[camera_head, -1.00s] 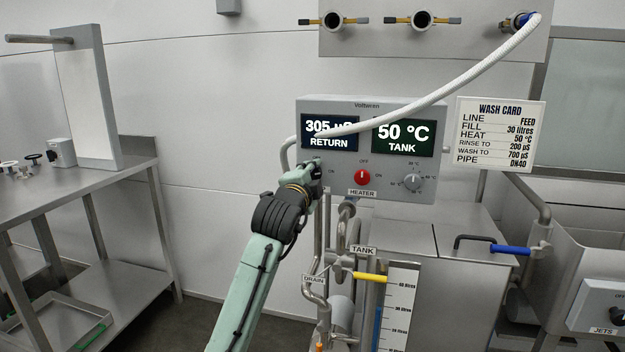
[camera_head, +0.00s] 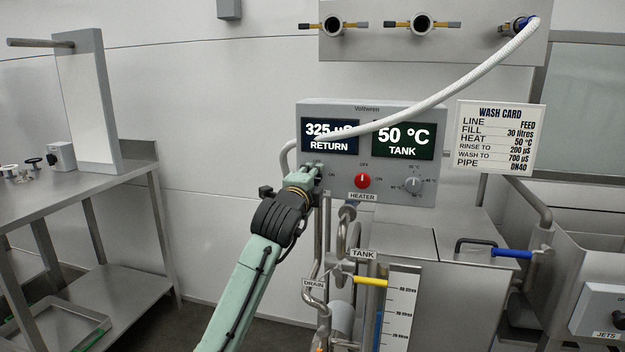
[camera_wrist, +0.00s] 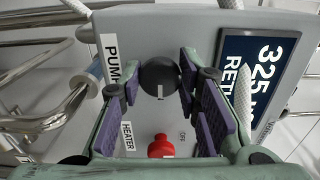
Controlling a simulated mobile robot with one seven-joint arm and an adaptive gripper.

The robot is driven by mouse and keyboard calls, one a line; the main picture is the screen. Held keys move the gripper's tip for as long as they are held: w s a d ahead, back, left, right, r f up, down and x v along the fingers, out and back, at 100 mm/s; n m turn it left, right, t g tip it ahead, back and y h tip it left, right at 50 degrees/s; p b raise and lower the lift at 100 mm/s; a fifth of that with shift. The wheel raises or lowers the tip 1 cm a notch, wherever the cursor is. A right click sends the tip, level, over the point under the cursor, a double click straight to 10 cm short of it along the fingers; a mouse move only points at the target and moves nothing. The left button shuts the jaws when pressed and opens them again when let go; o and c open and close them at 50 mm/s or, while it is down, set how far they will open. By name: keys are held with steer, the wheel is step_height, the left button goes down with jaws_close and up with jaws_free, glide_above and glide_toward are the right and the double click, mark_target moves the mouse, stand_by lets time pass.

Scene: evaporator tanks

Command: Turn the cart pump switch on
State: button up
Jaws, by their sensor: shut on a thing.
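The pump switch is a round black knob (camera_wrist: 158,77) on the grey control panel (camera_head: 400,108), beside the PUMP label (camera_wrist: 111,62) in the wrist view. My gripper (camera_wrist: 160,85) is shut on this knob, with a purple-padded finger on each side. A white mark on the knob lies on the side facing the red heater knob. In the head view my gripper (camera_head: 309,174) is at the panel's lower left and hides most of the pump knob. An ON label (camera_head: 331,175) shows just to its right.
The red heater knob (camera_head: 362,181) is close to the right, its mark toward OFF. The return display (camera_head: 330,137) reads about 325, partly covered by a white hose (camera_head: 455,88). Pipes (camera_head: 318,235) run below the panel. A steel table (camera_head: 90,190) stands left.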

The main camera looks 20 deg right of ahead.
steer(key=o, duration=1.1)
steer(key=v, duration=1.2)
